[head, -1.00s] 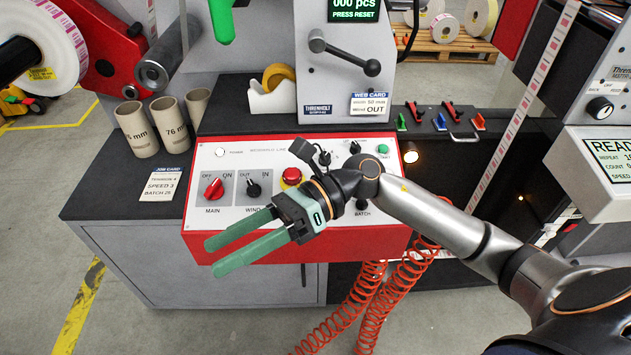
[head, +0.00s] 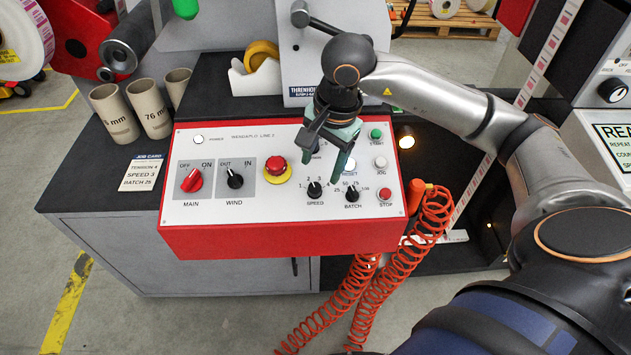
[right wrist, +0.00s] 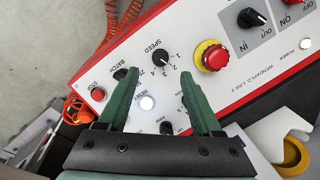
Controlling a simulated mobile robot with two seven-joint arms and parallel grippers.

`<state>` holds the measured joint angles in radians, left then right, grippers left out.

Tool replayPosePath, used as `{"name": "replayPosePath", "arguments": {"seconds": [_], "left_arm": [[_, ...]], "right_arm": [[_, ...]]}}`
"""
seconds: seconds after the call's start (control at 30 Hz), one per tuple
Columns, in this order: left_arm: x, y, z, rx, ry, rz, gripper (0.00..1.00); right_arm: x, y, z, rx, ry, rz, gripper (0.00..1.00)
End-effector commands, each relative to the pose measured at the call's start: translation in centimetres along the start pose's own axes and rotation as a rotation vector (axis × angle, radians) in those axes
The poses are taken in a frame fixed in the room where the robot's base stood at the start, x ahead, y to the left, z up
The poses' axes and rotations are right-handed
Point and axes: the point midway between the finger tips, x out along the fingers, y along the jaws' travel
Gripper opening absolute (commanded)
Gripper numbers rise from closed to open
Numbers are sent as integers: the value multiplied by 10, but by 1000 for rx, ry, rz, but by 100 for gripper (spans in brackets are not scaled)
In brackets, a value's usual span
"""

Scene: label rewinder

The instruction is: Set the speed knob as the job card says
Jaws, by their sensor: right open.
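The speed knob (head: 314,189) is a black knob with a numbered scale on the white control panel (head: 215,143). It also shows in the right wrist view (right wrist: 159,57), beyond the fingertips. I cannot tell which number its pointer marks. The job card (head: 142,173) on the grey top reads tension 4, speed 3, batch 25. My right gripper (head: 325,160) points down over the panel, just behind the speed knob. Its green fingers are open and empty, on either side of the line to the knob in the wrist view (right wrist: 158,76). My left gripper is out of view.
The batch knob (head: 352,193) is close right of the speed knob. The red emergency button (head: 276,166) and wind knob (head: 235,179) are to its left. Start, jog and stop (head: 385,194) buttons line the right edge. A coiled red hose (head: 375,280) hangs in front.

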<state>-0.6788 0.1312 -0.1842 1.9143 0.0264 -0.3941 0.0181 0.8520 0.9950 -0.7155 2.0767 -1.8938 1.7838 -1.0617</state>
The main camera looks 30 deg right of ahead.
Motion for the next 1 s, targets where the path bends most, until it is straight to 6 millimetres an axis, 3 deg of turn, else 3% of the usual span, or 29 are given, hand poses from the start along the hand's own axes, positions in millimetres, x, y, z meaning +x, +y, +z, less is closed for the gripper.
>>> {"name": "replayPosePath", "arguments": {"seconds": [0.1, 0.3, 0.5, 0.77, 1.0], "left_arm": [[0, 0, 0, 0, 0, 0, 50], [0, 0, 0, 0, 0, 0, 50], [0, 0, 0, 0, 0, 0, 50], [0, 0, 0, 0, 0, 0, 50], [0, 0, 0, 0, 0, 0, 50]], "right_arm": [[26, 1, 1, -1, -3, 5, 66], [56, 0, 1, 1, -4, 2, 66], [69, 0, 1, 0, -3, 0, 66], [70, 0, 1, 0, -3, -1, 66], [70, 0, 1, 0, -3, -1, 40]]}}
